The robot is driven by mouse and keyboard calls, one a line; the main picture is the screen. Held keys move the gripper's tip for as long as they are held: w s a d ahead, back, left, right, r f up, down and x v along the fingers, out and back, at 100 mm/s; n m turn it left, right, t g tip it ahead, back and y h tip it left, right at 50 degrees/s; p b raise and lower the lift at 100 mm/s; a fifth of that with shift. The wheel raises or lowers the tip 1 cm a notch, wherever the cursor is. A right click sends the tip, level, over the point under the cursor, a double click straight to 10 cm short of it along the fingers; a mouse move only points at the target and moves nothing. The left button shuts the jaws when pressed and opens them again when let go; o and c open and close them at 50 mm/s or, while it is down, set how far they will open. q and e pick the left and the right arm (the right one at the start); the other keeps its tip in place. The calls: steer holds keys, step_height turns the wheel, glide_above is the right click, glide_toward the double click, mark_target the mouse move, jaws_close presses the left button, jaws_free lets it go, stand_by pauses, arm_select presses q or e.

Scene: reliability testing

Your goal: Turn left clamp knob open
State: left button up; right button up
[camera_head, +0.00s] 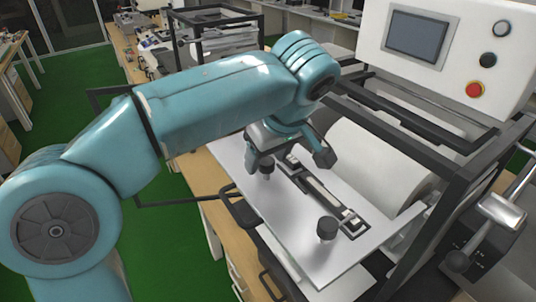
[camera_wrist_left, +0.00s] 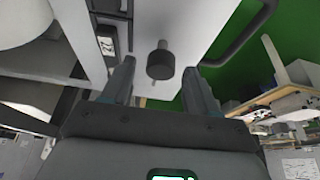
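The left clamp knob (camera_head: 266,168) is a small black cylinder on the far-left part of the silver plate (camera_head: 290,238). My left gripper (camera_head: 288,161) is above the plate with its two fingers spread, one of them close by the knob. In the left wrist view the knob (camera_wrist_left: 160,64) shows between the open fingertips of the left gripper (camera_wrist_left: 158,70), with gaps on both sides and no visible contact. A second black knob (camera_head: 327,229) stands upright near the plate's front end. My right gripper is not in view.
A dark clamp bar (camera_head: 322,194) runs along the plate between the knobs. A white roller (camera_head: 378,165) and black frame stand to the right, under a control panel (camera_head: 447,50) with a red button. A metal lever (camera_head: 502,211) is at far right.

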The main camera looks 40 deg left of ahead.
arm_select(q)
steer(key=shift+s+d+r, duration=0.1)
steer(key=shift+d+r, duration=0.2)
steer(key=shift+r, duration=0.15)
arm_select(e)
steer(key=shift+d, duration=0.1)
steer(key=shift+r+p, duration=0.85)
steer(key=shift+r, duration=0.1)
arm_select(q)
steer(key=v, duration=1.1)
steer(key=shift+a, duration=0.1)
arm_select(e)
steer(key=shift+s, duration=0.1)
